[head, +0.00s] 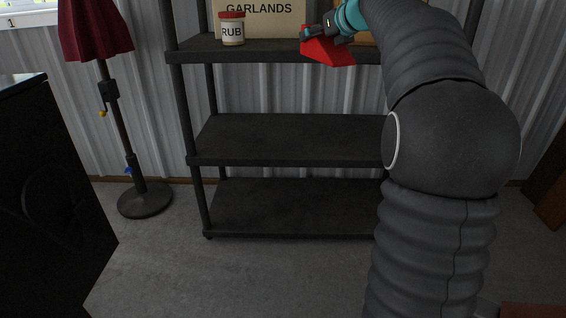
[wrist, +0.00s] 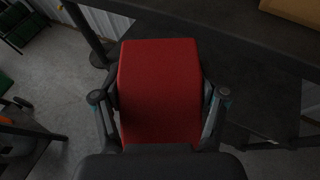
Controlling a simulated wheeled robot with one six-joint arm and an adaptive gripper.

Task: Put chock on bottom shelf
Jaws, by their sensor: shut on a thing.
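The red chock (head: 328,52) is wedge-shaped and is in my gripper (head: 318,32), at the height of the shelf unit's upper board in the head view. In the wrist view the red chock (wrist: 160,90) fills the middle, with a finger of my gripper (wrist: 160,103) against each side. The shelf unit is dark. Its bottom shelf (head: 290,207) is just above the floor and its visible part is bare. My arm hides the right part of the shelves.
The middle shelf (head: 280,138) is bare where visible. The upper shelf (head: 250,50) holds a rub jar (head: 231,29) and a GARLANDS box (head: 268,18). A folded dark red umbrella (head: 95,30) stands left. A dark cabinet (head: 50,190) is at the near left.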

